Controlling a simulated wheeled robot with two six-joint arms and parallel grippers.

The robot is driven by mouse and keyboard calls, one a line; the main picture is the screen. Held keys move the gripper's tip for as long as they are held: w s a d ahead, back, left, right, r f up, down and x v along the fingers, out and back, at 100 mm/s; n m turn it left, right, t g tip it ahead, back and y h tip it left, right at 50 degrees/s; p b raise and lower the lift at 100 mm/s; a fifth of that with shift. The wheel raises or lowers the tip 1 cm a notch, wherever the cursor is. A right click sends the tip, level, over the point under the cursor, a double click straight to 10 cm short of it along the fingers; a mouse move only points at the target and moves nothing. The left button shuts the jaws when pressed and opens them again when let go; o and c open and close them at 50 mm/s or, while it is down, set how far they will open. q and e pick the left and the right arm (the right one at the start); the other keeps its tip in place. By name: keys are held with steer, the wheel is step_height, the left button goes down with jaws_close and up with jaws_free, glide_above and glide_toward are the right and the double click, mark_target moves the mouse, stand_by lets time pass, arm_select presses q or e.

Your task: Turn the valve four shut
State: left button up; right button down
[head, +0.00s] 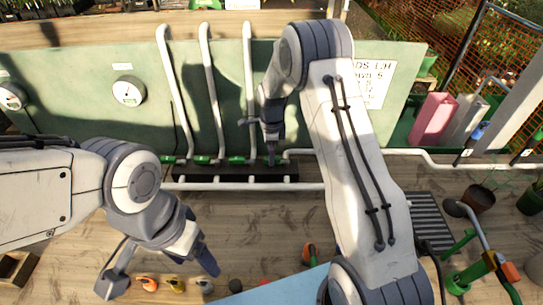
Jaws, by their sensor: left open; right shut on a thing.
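Several green valves sit in a row on white pipes above a black strip (230,170) at the foot of a green board. Three show clearly: the left valve (167,160), the middle valve (201,160) and the right valve (236,160). My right gripper (271,150) reaches down at the row's right end, to the right of these. It is shut on what looks like the fourth valve, mostly hidden by the fingers; I cannot tell how far its handle is turned. My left gripper (160,275) is open and empty over the wooden bench.
Two round gauges, the nearer one white (128,91), hang on the green board (95,75). Small coloured items, one orange (147,283), lie below my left gripper. A blue mat (285,288) is at the front. Pots and a grey grate (430,220) stand right.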

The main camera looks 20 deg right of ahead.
steer(key=shift+w+r, duration=0.1)
steer(key=c, duration=0.8)
jaws_free()
steer(key=shift+o, duration=0.2)
step_height(320, 180, up, 10)
steer(key=b, duration=0.2)
steer(key=shift+r, duration=0.2)
